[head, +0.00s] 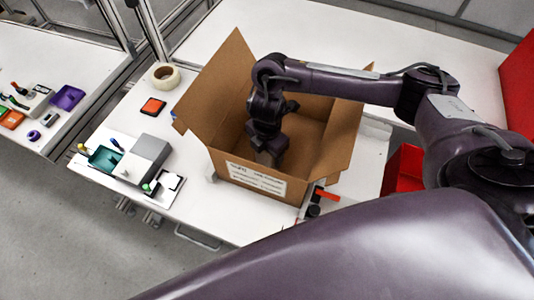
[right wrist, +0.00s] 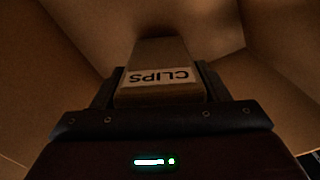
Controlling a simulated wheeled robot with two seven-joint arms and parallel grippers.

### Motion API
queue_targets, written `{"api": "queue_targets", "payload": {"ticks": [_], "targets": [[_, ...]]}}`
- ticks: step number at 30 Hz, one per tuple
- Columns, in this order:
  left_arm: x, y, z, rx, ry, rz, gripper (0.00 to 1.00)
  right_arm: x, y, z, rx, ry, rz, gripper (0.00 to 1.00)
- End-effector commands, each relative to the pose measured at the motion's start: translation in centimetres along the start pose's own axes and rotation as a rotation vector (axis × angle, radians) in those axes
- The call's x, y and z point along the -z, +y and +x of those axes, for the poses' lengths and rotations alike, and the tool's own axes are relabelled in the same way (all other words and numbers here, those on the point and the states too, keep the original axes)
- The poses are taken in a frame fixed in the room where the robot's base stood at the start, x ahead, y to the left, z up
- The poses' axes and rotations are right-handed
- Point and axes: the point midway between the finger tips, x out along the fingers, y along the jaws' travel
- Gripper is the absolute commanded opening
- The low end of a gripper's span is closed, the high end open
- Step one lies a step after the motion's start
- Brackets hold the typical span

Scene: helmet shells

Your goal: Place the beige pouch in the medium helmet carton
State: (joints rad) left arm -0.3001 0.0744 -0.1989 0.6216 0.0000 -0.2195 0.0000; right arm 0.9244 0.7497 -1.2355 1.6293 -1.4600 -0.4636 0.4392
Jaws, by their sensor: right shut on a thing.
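The medium helmet carton (head: 256,180) stands open on the white table, flaps up, with a printed label on its near side. My right gripper (head: 268,152) reaches down inside the carton. In the right wrist view my right gripper (right wrist: 158,105) is shut on the beige pouch (right wrist: 160,55), which bears a label reading "CLIPS" upside down. The carton's brown walls (right wrist: 60,60) surround it there. In the head view the pouch (head: 265,159) shows only in small part below the fingers. I cannot tell whether it touches the carton floor. My left gripper is not in view.
Left of the carton are a tape roll (head: 163,76), an orange-black pad (head: 153,107), and a grey unit with a teal tray (head: 104,159). A red bin (head: 404,168) stands right of the carton. White table is clear behind it.

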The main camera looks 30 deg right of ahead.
Motion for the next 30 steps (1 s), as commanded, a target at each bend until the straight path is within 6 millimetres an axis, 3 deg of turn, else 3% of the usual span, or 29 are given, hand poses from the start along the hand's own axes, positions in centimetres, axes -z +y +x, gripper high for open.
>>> {"api": "queue_targets", "payload": {"ticks": [2,14,15,19,30], "targets": [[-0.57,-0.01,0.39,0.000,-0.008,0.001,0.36,0.05,0.01,0.78,0.000,0.001,-0.001,0.44],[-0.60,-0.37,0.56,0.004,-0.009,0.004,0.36,0.01,0.02,1.15,-0.001,0.000,0.000,0.44],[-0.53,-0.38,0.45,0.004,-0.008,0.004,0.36,0.00,0.03,1.02,-0.001,0.000,0.000,0.73],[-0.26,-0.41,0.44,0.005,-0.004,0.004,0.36,0.01,0.03,1.01,-0.001,0.000,-0.001,0.90],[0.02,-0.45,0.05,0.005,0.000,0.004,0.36,-0.02,0.10,0.27,-0.003,-0.001,-0.002,0.90]]}}
